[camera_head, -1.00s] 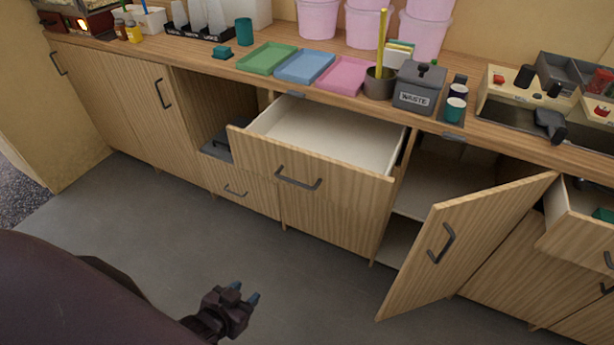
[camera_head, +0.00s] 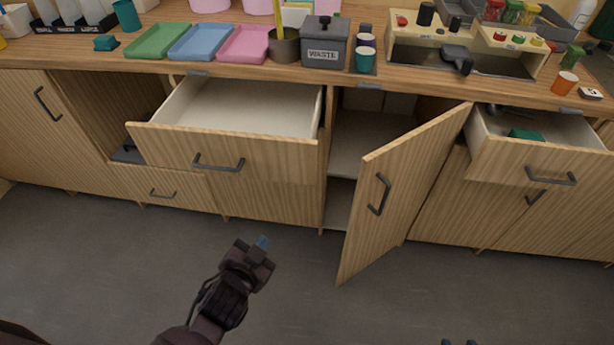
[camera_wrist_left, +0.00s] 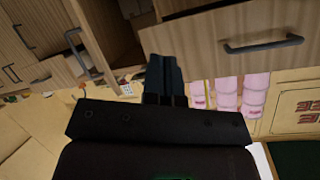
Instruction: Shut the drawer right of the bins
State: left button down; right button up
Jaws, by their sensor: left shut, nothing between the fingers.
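Two drawers stand pulled out. The wide one (camera_head: 235,150), empty with a pale inside, is left of the open cupboard door; its front and handle show upside down in the left wrist view (camera_wrist_left: 285,25). The other drawer (camera_head: 540,160), right of that door, holds a green thing. My left gripper (camera_head: 262,248) is shut and empty, low in front of the wide drawer and apart from it in the head view. Its fingers also show in the left wrist view (camera_wrist_left: 164,75). Bluish tips of my right gripper (camera_head: 460,342) just show at the bottom edge; most of it is hidden.
A cupboard door (camera_head: 400,190) stands swung out between the two drawers. An open compartment (camera_head: 95,110) is at the left. The counter carries trays, a grey waste bin (camera_head: 325,45) and pink tubs (camera_wrist_left: 228,95). The grey floor (camera_head: 110,270) in front is clear.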

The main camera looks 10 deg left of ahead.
pick_arm(q)
jog(key=w+d+m+t+b, duration=0.1)
jog(key=w+d+m+t, duration=0.1)
jog(key=w+d+m, duration=0.25)
jog(key=m+t+y, duration=0.2)
jog(key=m+t, duration=0.1)
jog(key=m, duration=0.4)
send_near(308, 169)
jog(key=w, duration=0.6)
jog(key=shift+w+r, duration=0.1)
jog(key=shift+r, duration=0.1)
jog(key=shift+w, duration=0.7)
pick_arm(e)
jog(key=shift+w+f, duration=0.1)
jog(key=shift+w, duration=0.05)
